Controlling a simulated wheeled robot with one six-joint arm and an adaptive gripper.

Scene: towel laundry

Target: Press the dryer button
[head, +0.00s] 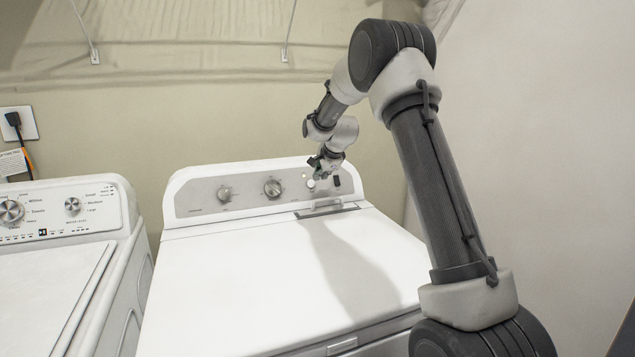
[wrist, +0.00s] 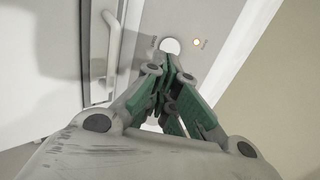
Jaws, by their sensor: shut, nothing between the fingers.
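The white dryer (head: 270,265) stands in the middle of the head view, with a grey control panel (head: 246,193) along its back. A round white button (head: 310,184) is at the right part of that panel. In the wrist view the white button (wrist: 169,45) shows just beyond the fingertips, its lower edge partly hidden by them. My gripper (head: 318,173) is shut and empty, close in front of the panel at the button. Its green-sided fingers also show in the wrist view (wrist: 172,70). I cannot tell whether the fingertips touch the button.
Two dark knobs (head: 272,188) sit left of the button. A white handle (wrist: 113,45) is near the panel. A white washer (head: 60,225) stands left of the dryer. The dryer's top is clear.

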